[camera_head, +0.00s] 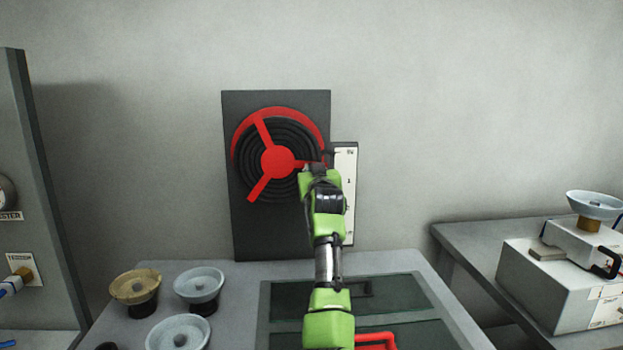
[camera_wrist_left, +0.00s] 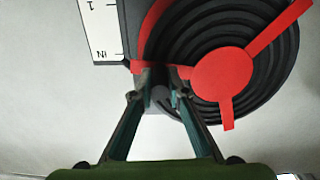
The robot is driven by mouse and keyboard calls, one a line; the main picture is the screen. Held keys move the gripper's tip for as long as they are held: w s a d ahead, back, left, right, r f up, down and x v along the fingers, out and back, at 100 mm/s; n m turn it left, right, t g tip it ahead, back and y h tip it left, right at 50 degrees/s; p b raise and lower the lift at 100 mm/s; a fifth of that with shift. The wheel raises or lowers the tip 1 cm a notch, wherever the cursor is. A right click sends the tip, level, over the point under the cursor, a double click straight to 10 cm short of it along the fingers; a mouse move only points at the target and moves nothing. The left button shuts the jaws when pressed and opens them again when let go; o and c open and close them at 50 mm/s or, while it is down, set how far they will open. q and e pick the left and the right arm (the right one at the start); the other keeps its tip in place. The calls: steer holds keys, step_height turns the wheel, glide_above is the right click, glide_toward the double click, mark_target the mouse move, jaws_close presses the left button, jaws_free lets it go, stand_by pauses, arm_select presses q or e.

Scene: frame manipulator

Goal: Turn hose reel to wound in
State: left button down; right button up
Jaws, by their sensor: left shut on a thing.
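The hose reel (camera_head: 277,161) is mounted upright on a dark back plate (camera_head: 270,232). It has a red hub with red spokes, a red rim arc along its top and black hose coils. A white scale strip (camera_head: 346,195) marked "IN" at its top stands on the plate's right side. My left gripper (camera_head: 314,172) is at the right side of the reel and partly hides it. In the left wrist view, its fingers (camera_wrist_left: 160,78) are shut at a red spoke of the reel (camera_wrist_left: 222,75); the exact grip is partly hidden. My right gripper is in neither view.
Several shallow dishes (camera_head: 199,285) stand at the left of the table, with dark green panels (camera_head: 285,300) beside them. A red handle (camera_head: 376,337) shows at the front. A grey cabinet (camera_head: 40,190) is at left; a white box (camera_head: 560,285) is on the right bench.

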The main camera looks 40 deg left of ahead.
arm_select(q)
steer(key=shift+d+r+n, duration=0.1)
steer(key=shift+r+n, duration=0.45)
steer(key=shift+n, duration=0.05)
steer(key=shift+r, duration=0.1)
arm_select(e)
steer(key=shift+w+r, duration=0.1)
arm_select(q)
steer(key=shift+r, duration=0.1)
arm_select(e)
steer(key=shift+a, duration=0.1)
arm_select(q)
steer(key=c, duration=2)
jaws_free()
steer(key=shift+o, duration=0.2)
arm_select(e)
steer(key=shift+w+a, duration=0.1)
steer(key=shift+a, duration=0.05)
arm_select(q)
steer(key=v, duration=1.2)
